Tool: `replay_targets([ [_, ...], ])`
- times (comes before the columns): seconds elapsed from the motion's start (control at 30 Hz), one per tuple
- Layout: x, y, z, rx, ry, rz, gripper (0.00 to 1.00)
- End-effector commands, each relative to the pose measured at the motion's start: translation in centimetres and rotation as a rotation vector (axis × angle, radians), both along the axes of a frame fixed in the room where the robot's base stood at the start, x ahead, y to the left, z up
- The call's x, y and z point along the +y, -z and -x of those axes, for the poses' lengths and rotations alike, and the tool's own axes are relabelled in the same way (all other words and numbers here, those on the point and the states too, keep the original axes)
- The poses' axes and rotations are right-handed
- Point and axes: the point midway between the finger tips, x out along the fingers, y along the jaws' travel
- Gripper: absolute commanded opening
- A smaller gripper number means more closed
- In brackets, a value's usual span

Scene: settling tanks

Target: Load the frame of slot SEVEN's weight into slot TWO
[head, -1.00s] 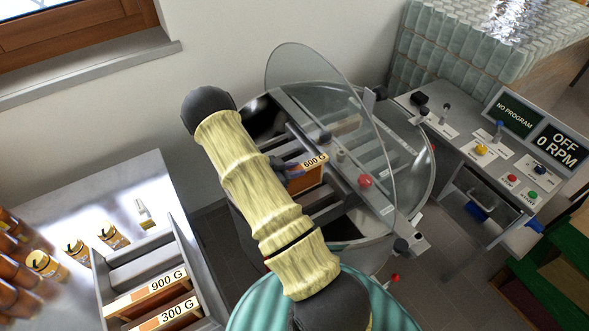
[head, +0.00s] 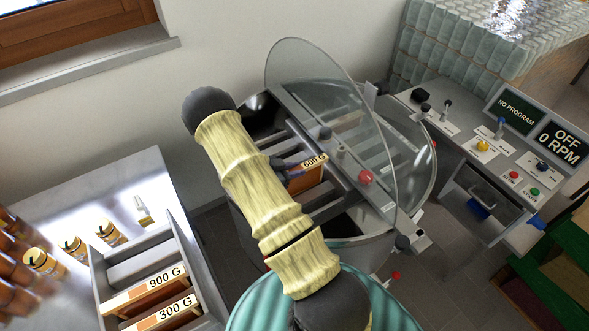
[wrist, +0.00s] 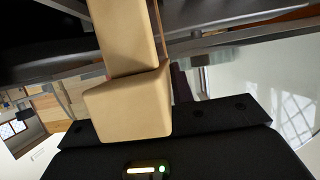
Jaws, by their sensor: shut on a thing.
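A wooden frame labelled 600 G (head: 304,181) is at the round metal drum (head: 345,222), its top bar above a slot on the left side. My gripper (head: 284,171) is shut on this frame, mostly hidden behind my arm. In the wrist view, tan wooden-looking pieces (wrist: 128,105) stand in front of the gripper's black body; the fingertips cannot be told apart. I cannot tell how deep the frame sits, and slot numbers are not readable. Frames labelled 900 G (head: 152,288) and 300 G (head: 162,315) are in the grey rack (head: 100,275) at lower left.
A clear lid (head: 335,95) stands raised over the drum, close to the arm. A red knob (head: 365,177) is on the drum's crossbar. The control panel (head: 480,150) reads NO PROGRAM, OFF and 0 RPM. Several jars (head: 72,248) stand left of the rack.

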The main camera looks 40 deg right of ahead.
Motion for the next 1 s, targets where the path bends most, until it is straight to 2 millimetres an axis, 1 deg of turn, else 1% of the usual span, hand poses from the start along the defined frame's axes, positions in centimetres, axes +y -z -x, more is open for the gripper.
replay_targets([
  [1.0, 0.0, 1.9, 0.0, -0.001, 0.000, 0.003, 0.00],
])
